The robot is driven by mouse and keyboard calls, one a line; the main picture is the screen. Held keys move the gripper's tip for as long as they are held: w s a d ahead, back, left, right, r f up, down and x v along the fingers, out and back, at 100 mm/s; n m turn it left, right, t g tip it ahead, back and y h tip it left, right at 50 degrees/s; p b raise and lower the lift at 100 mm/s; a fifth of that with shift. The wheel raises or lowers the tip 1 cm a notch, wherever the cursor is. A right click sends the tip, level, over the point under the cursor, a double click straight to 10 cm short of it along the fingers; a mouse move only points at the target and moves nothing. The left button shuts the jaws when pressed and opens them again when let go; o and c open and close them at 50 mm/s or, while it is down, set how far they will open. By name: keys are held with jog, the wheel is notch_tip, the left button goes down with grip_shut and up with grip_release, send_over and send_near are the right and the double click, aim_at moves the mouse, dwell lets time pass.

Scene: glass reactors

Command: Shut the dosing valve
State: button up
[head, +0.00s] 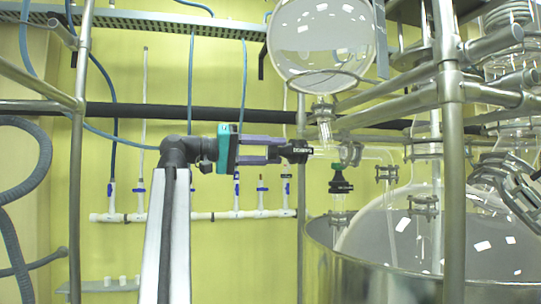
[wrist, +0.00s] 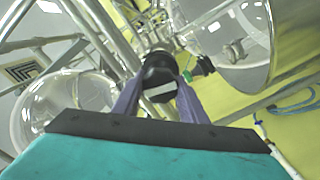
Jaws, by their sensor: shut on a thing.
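In the head view, the dosing valve has a black knob (head: 296,151) that points left, at the end of a short horizontal glass piece below the round glass vessel (head: 318,42). My gripper (head: 281,150), with a teal body and purple fingers, reaches it from the left and is shut on the knob. In the wrist view the black knob (wrist: 160,72) sits between the two purple fingers (wrist: 160,100). I cannot tell from the knob whether the valve is open or shut.
A second valve with a green and black cap (head: 340,180) stands just below right; it also shows in the wrist view (wrist: 203,66). Steel frame tubes (head: 452,150) and a large steel-rimmed vessel (head: 370,270) are at right. A white pipe manifold (head: 210,216) runs along the yellow wall.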

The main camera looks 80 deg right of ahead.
jog(key=shift+s+a+f, duration=0.1)
jog(key=shift+s, duration=0.05)
jog(key=o, duration=0.9)
jog(key=shift+s, duration=0.1)
jog(key=shift+o, duration=0.8)
jog(key=shift+s, duration=0.15)
jog(key=shift+w, duration=0.2)
jog(key=shift+v, duration=0.85)
jog(key=b+v, duration=0.2)
jog(key=v, duration=1)
